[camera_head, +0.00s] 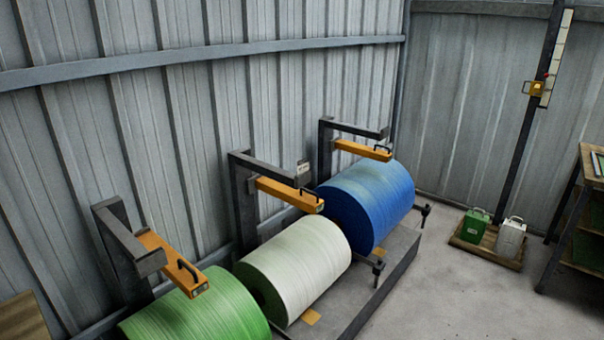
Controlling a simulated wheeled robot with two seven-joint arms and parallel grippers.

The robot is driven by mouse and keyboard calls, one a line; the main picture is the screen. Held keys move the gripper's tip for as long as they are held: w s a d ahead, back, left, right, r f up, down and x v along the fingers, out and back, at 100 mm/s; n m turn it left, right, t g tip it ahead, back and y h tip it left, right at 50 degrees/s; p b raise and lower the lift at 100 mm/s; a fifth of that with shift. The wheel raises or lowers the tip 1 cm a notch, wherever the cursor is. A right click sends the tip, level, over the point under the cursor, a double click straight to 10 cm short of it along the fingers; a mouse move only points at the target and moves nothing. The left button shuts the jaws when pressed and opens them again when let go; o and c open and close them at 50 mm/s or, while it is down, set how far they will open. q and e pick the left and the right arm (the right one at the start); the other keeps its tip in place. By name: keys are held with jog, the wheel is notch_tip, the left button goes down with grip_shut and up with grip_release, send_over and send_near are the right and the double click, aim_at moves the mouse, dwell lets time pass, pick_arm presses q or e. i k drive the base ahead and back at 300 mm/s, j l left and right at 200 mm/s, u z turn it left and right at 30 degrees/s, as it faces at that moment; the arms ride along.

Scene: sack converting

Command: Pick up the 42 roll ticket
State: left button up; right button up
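No ticket with a readable 42 shows in the head view. A small pale tag (303,169) sits near the middle bracket, with print too small to read. A flat orange-tan piece (311,317) lies on the platform beside the white roll (294,270), and a similar piece (378,251) lies by the blue roll (368,203); I cannot tell whether either is a ticket. A green roll (205,312) is at the lower left, cut by the frame edge. Neither of my grippers is in view.
Orange arms with black handles (290,194) reach over the rolls from dark brackets. The grey platform (385,281) has dark clamps at its edge. Green (475,226) and white (510,238) cans stand on a pallet. A shelf (580,215) is at right. The floor between is clear.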

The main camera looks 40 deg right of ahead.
aim_at(303, 164)
jog(key=z, duration=1.8)
jog(key=i+l, duration=0.15)
jog(key=i, duration=0.25)
jog(key=i+l, duration=0.15)
jog(key=i, duration=0.25)
jog(key=i+l, duration=0.15)
jog(key=i, duration=0.3)
